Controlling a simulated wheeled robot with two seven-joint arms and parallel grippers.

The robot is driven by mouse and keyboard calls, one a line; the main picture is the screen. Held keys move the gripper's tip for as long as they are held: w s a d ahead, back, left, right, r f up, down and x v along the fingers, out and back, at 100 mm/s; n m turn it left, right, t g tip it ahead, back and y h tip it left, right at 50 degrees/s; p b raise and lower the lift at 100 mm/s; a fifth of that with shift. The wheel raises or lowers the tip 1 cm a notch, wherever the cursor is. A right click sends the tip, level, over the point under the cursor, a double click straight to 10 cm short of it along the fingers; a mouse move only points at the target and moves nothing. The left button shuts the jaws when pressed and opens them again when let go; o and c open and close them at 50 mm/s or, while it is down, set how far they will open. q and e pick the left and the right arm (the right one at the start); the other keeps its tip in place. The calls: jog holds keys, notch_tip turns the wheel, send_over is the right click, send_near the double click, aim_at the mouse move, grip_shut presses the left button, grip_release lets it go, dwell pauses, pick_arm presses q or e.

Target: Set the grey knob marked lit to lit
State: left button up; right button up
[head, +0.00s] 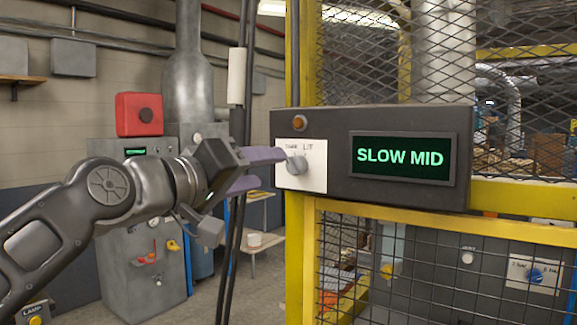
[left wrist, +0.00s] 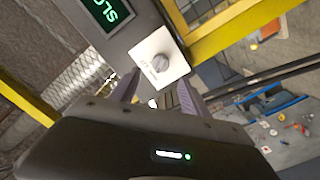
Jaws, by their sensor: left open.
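The grey knob (head: 297,164) sits on a white plate (head: 313,180) at the left end of a dark control box (head: 400,193). The plate is printed with LIT at its upper right and another word, hard to read, at its upper left. I cannot tell which mark the knob points to. My left gripper (head: 269,169), with purple fingers, is open just left of the knob and apart from it. In the left wrist view the knob (left wrist: 160,63) shows beyond the gap between the open fingers (left wrist: 161,92). My right gripper is not in view.
An orange-brown lamp (head: 299,123) is above the plate. A green-lit display (head: 402,158) reads SLOW MID. A yellow post (head: 299,250) and mesh fence (head: 400,260) stand around the box. Dark cables (head: 236,225) hang near my gripper. A grey cabinet (head: 140,270) stands behind my arm.

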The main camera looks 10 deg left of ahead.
aim_at(288, 165)
pick_arm(q)
jog(key=p+x, duration=0.3)
jog(key=x, duration=0.4)
jog(key=shift+w+d, duration=0.1)
jog(key=shift+w, duration=0.3)
jog(key=shift+c, duration=0.4)
grip_shut()
